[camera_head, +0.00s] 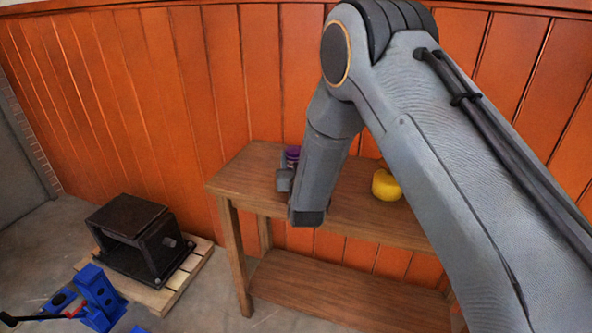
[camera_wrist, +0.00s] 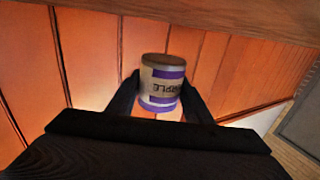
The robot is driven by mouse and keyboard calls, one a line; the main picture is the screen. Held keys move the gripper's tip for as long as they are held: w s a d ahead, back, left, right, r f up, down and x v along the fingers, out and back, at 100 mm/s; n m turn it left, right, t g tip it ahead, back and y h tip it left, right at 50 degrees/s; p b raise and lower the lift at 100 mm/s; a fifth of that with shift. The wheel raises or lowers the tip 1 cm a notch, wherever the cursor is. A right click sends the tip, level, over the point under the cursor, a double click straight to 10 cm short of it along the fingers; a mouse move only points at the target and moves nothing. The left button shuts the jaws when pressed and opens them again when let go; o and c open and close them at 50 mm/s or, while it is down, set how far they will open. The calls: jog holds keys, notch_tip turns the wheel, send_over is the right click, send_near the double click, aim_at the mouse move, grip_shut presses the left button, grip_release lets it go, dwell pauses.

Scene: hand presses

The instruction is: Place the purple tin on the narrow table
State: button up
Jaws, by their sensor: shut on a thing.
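The purple tin (camera_wrist: 162,82) is a small can with a tan label and purple bands. In the wrist view it sits between the two dark fingers of my gripper (camera_wrist: 160,95), which is shut on it. The label lettering looks upside down there. In the head view only a bit of the purple tin (camera_head: 292,153) shows behind my wrist. The narrow table (camera_head: 240,176) is brown wood with a lower shelf, against the wall. The tin appears at the left part of its top; I cannot tell whether it touches.
A yellow rounded object (camera_head: 386,185) is on the tabletop, right of my wrist. A black press (camera_head: 135,238) stands on a wooden pallet (camera_head: 165,293) left of the table. A blue tool (camera_head: 99,295) is at the lower left. An orange panelled wall (camera_head: 160,90) runs behind.

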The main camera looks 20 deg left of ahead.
jog(key=shift+f+p, duration=0.5)
jog(key=shift+f, duration=1.9)
jog(key=shift+f, duration=0.2)
jog(key=o, duration=1.2)
